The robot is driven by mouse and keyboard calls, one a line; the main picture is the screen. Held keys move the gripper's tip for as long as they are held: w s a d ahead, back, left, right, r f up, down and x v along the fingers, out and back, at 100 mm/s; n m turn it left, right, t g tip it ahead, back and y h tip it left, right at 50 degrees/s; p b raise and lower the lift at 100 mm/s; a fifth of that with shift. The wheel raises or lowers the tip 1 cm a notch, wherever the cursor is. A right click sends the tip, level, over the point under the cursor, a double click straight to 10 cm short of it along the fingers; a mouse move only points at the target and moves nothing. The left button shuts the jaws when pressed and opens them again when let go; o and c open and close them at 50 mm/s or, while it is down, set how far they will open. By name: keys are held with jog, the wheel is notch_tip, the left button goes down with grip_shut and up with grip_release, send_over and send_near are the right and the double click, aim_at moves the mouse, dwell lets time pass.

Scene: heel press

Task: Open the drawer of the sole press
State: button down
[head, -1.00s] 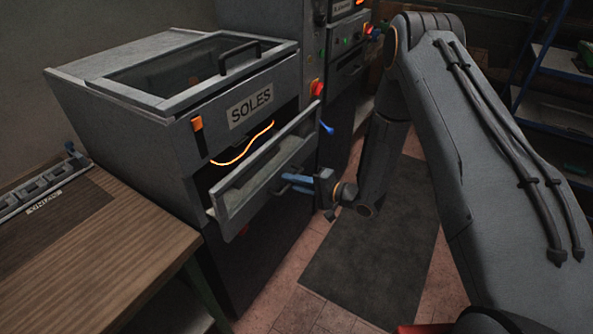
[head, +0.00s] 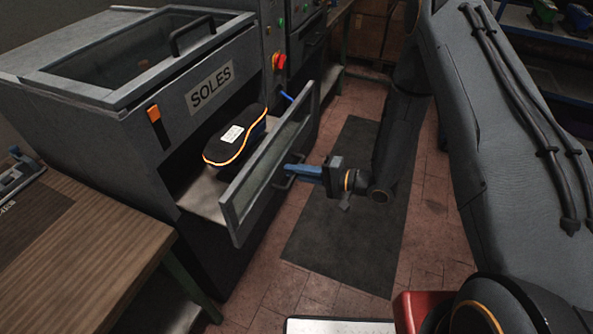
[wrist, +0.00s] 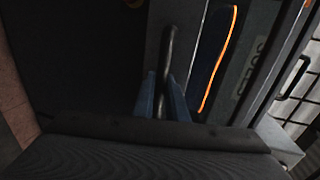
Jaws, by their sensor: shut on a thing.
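The sole press (head: 190,110) is a grey machine labelled SOLES with a glazed lid. Its drawer (head: 238,207) is pulled well out, and a dark shoe sole form (head: 233,135) with an orange edge line and a white label lies inside. My gripper (head: 290,174) is at the drawer's front, its blue fingers shut on the dark bar handle (head: 279,184). In the wrist view the handle (wrist: 168,60) runs between the two blue fingers (wrist: 162,103). The sole's orange line (wrist: 218,60) also shows there, beyond the drawer front.
A wooden bench (head: 75,250) stands at the left, close to the press. A dark mat (head: 345,220) lies on the tiled floor in front, clear of objects. A blue shelf (head: 540,50) stands at the back right. A red button (head: 279,61) sits on the neighbouring panel.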

jog(key=c, duration=2)
grip_release()
jog(key=shift+c, duration=0.2)
jog(key=b+v, duration=0.2)
jog(key=v, duration=0.5)
jog(key=shift+d, duration=0.4)
